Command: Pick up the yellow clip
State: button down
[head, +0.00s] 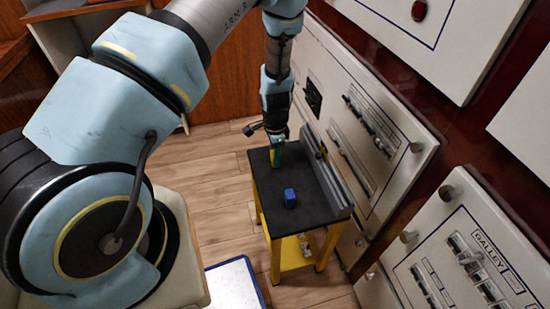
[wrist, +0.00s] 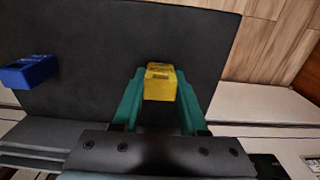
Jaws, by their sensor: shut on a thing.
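The yellow clip (wrist: 160,82) is a small block with dark print on its end, between the two green fingers of my gripper (wrist: 160,100) in the wrist view. My gripper is shut on it, over the black top of a small stand. In the head view my gripper (head: 276,155) points down at the far part of the black top (head: 268,213). The yellow clip is too small and hidden there to make out. I cannot tell whether the clip still touches the surface.
A blue block (head: 290,198) sits on the black top, left of my gripper in the wrist view (wrist: 28,72). A grey rail (head: 328,180) edges the stand beside the panels with breaker rows (head: 365,130). The stand has yellow legs (head: 275,262). Wooden floor (head: 215,190) lies open to its left.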

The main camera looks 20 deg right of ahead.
notch_tip(320, 180, up, 10)
jog(key=shift+b, duration=0.35)
dwell(0.4)
